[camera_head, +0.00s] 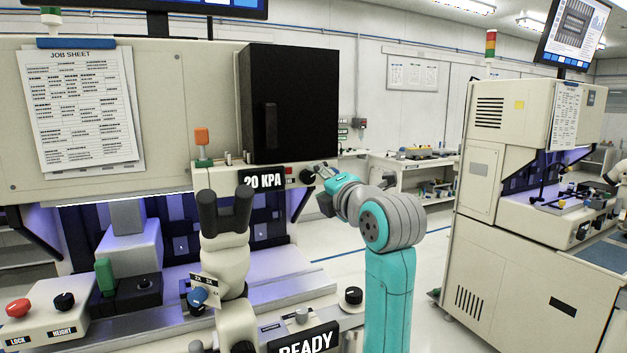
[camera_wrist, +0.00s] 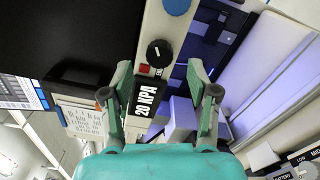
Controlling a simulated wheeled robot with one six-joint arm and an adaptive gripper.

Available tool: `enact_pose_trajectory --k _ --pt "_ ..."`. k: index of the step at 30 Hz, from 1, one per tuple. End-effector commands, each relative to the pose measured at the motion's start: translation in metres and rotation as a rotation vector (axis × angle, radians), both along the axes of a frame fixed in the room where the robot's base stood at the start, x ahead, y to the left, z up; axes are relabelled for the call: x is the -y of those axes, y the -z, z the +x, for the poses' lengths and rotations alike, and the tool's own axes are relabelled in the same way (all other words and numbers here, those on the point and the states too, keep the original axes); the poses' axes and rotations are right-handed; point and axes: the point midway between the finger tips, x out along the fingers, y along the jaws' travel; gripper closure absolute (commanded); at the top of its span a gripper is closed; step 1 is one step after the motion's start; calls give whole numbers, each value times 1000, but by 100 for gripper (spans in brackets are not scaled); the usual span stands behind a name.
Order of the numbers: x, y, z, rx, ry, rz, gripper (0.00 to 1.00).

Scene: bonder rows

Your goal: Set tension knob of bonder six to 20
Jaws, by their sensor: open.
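A black round knob with a white pointer line (camera_wrist: 159,53) sits on the beige panel of the near bonder, beside a red button (camera_wrist: 144,68) and a black "20 KPA" plate (camera_wrist: 147,100). In the head view this knob (camera_head: 307,176) is right of the 20 KPA plate (camera_head: 262,180). My gripper (camera_wrist: 160,68) is open and empty, its fingers apart on either side of the plate, with the knob just beyond the tips. In the head view my gripper (camera_head: 322,172) is close to the knob; contact cannot be told. No "tension" label or bonder number is readable.
A black box (camera_head: 290,103) stands above the panel. Lower down are a HEIGHT knob (camera_head: 64,300), a red LOCK button (camera_head: 18,308), a blue knob (camera_head: 197,297), a black knob (camera_head: 353,296) and a READY plate (camera_head: 308,342). Another bonder (camera_head: 485,190) stands right, across open floor.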

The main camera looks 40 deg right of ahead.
Motion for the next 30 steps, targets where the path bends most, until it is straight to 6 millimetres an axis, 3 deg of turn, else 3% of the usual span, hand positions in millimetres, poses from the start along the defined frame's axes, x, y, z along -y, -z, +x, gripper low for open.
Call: enact_pose_trajectory --k 6,12,30 --pt "-12 0 -42 2 1 -1 40" --pt "-18 0 -65 0 1 0 40" --pt "-21 0 -72 -1 0 0 40"
